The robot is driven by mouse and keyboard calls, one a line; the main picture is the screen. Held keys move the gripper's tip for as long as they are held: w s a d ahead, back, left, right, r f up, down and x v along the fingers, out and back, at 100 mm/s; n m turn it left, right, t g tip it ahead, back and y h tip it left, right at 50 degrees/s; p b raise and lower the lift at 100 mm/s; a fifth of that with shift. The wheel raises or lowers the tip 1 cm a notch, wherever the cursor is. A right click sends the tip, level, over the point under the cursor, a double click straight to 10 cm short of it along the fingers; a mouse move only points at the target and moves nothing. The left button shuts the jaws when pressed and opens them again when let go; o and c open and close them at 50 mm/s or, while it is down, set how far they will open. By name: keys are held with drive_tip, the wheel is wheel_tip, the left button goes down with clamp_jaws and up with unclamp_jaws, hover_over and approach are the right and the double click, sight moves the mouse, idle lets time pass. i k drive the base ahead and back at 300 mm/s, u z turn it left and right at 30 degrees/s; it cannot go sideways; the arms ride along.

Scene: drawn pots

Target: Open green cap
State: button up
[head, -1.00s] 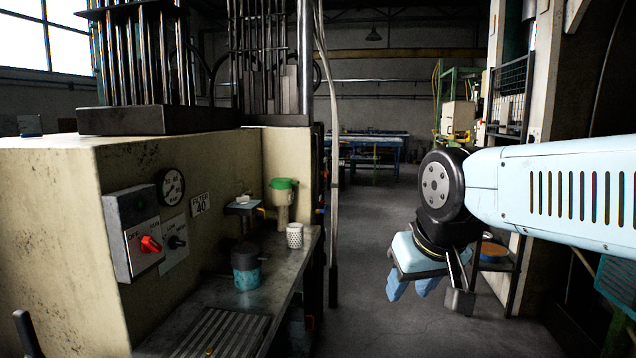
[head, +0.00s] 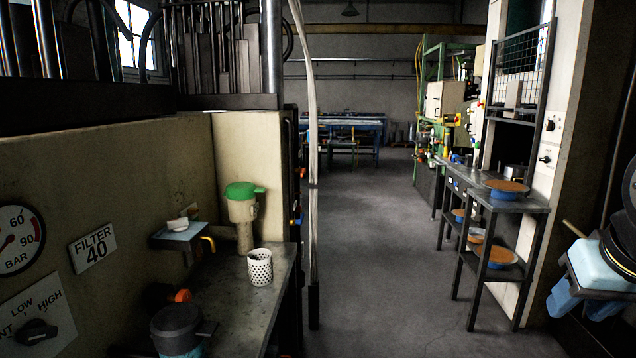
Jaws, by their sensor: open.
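The green cap (head: 241,190) sits on top of a cream container (head: 243,210) at the far end of the left bench, against the cream wall. The cap looks closed on it, with a small tab sticking out to the right. My gripper (head: 588,300) is at the right edge, partly cut off by the frame. Its light blue fingers point down and look empty. It is far from the cap, across the aisle.
The left bench (head: 270,292) holds a white perforated cup (head: 260,267) and a dark lidded pot (head: 177,328). A small wall shelf (head: 181,236) stands left of the cap. A thin vertical post (head: 313,250) borders the bench. A rack (head: 519,206) with orange-topped pans stands right. The aisle floor (head: 385,270) is clear.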

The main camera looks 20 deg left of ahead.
sight(240, 189)
drive_tip(key=i, duration=1.1)
drive_tip(key=u, duration=0.65)
drive_tip(key=i, duration=0.9)
drive_tip(key=u, duration=0.65)
drive_tip(key=k, duration=0.75)
drive_tip(key=u, duration=0.2)
drive_tip(key=i, duration=0.8)
drive_tip(key=z, duration=0.05)
